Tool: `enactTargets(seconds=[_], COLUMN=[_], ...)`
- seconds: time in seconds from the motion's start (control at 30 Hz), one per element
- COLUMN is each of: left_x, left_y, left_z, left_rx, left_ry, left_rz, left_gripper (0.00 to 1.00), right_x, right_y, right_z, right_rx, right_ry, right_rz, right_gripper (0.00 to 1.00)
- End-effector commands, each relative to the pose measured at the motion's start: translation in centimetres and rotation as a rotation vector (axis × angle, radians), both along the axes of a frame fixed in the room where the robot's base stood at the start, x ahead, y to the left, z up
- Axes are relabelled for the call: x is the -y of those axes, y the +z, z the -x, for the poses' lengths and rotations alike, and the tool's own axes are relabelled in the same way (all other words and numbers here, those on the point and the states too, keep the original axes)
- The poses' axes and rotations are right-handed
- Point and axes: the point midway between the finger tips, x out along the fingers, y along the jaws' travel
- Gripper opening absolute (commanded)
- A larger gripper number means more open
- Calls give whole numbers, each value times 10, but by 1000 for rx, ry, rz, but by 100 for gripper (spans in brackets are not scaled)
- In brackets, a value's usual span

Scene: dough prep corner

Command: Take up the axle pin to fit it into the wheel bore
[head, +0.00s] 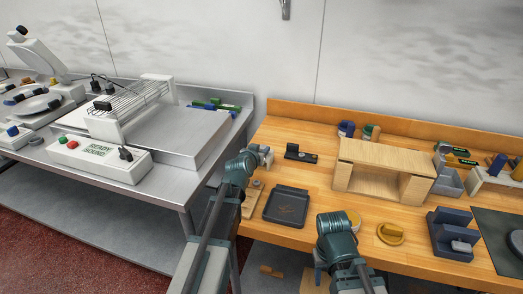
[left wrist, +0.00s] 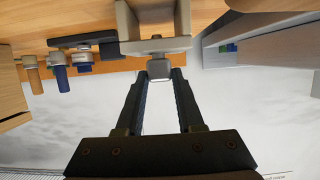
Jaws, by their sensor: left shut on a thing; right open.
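My left gripper (head: 262,157) is over the left end of the wooden table. In the left wrist view its fingers (left wrist: 158,80) are shut on a small grey block-like piece (left wrist: 158,68). Whether this is the axle pin I cannot tell. A pale grey bracket-like part (left wrist: 155,46) stands just beyond the fingertips; whether it touches the piece is unclear. My right gripper (head: 337,222) is near the table's front edge; its fingers are mostly hidden by its own body. A yellow disc with a raised knob (head: 390,234) lies to its right. No wheel bore is clearly recognisable.
A dark tray (head: 286,206) lies between my grippers. A wooden shelf (head: 385,155) stands behind, with a black clamp-like piece (head: 300,154) to its left. A dark blue holder (head: 445,232) stands at right. A steel bench (head: 180,185) is at left.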

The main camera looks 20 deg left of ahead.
Motion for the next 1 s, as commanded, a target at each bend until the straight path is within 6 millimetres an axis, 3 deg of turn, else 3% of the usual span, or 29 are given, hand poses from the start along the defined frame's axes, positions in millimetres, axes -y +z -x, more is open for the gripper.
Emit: enactTargets(seconds=[0.27, 0.33, 0.7, 1.0], left_x=[0, 15, 85, 119], left_y=[37, 32, 40, 43], left_z=[0, 14, 67, 91], left_rx=[0, 0, 0, 0], left_ry=[0, -4, -5, -3], left_rz=[0, -2, -3, -1], left_gripper=[0, 0, 0, 0], right_x=[0, 0, 0, 0], right_y=[37, 32, 40, 43], right_z=[0, 0, 0, 0], right_rx=[0, 0, 0, 0], right_ry=[0, 0, 0, 0], right_rz=[0, 0, 0, 0], right_gripper=[50, 50, 50, 50])
